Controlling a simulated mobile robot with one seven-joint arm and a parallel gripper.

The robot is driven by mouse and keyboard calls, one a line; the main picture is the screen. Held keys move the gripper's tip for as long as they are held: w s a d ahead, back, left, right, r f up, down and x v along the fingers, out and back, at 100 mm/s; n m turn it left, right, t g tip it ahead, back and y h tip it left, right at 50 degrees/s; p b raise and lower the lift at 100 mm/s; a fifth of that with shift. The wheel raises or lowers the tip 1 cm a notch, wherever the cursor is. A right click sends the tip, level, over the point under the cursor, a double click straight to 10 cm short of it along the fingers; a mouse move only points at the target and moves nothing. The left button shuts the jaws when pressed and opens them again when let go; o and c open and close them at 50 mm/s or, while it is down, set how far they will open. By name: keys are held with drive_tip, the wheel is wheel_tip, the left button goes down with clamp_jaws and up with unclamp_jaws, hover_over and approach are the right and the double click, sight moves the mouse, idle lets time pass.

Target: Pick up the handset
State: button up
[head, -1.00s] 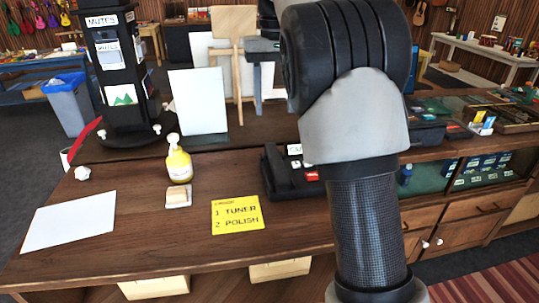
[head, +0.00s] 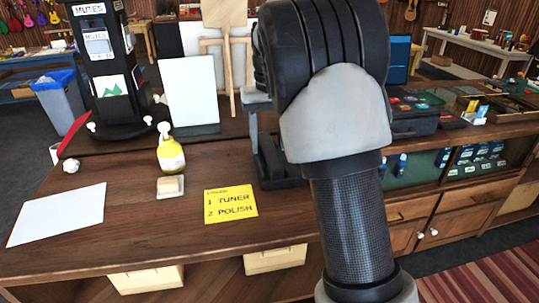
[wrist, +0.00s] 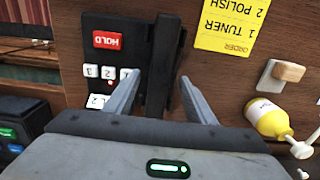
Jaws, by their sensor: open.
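The handset (wrist: 164,60) is a long dark bar along one side of a black desk phone (wrist: 118,18) with a red HOLD button and white number keys, in the wrist view. My gripper (wrist: 160,79) is open, with one finger on each side of the handset in the picture. I cannot tell how far above it the fingertips are, and no grip shows.
A white sheet (head: 57,214) is farther left. A dark tray (head: 412,120) stands to the right.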

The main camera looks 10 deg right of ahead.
drive_tip(key=shift+f, duration=1.35)
drive_tip(key=shift+r, duration=0.1)
drive_tip(key=c, duration=1.3)
